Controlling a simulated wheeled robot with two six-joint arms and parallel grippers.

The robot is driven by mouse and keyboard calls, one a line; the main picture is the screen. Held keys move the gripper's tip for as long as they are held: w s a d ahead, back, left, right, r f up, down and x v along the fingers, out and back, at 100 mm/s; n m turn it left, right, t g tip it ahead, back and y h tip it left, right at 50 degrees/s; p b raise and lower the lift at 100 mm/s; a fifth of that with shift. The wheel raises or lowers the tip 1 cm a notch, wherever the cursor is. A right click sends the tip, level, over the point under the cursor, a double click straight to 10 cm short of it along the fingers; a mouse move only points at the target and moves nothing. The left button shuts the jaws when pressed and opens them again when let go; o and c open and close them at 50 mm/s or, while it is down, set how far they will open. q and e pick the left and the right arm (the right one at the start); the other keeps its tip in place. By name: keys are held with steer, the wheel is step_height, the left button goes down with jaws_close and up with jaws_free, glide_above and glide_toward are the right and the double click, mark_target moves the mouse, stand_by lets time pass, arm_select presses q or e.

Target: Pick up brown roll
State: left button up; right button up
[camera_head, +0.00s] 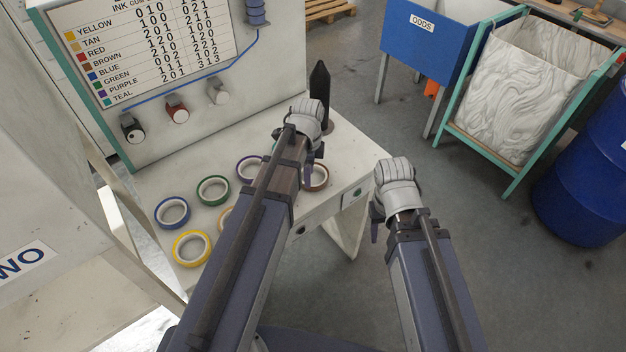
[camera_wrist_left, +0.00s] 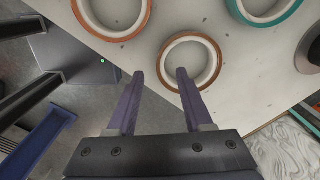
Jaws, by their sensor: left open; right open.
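The brown roll (camera_head: 326,178) lies flat near the right edge of the white table, partly hidden by my left gripper in the head view. In the left wrist view the brown roll (camera_wrist_left: 190,36) is a brown ring with a pale core, just beyond the fingertips and to the right of their middle. My left gripper (camera_wrist_left: 160,74) is open and empty; its right fingertip overlaps the ring's near edge in the picture. I cannot tell if it touches. In the head view the left gripper (camera_head: 312,165) is over the table edge. My right gripper (camera_head: 376,230) is open, off the table's right side.
An orange-brown roll (camera_wrist_left: 112,35) and a teal roll (camera_wrist_left: 265,20) lie close by. Blue (camera_head: 158,214), green (camera_head: 200,192), yellow (camera_head: 178,250) and purple (camera_head: 239,170) rolls lie further left on the table (camera_head: 150,185). A dark upright cone (camera_head: 319,85) stands behind my left gripper.

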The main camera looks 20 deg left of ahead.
arm_select(q)
steer(key=shift+d+f+b, duration=0.15)
steer(key=shift+f+b, duration=1.2)
steer(key=shift+d+f+b, duration=0.15)
steer(key=shift+f+b, duration=1.15)
steer(key=shift+r, duration=0.1)
jaws_close()
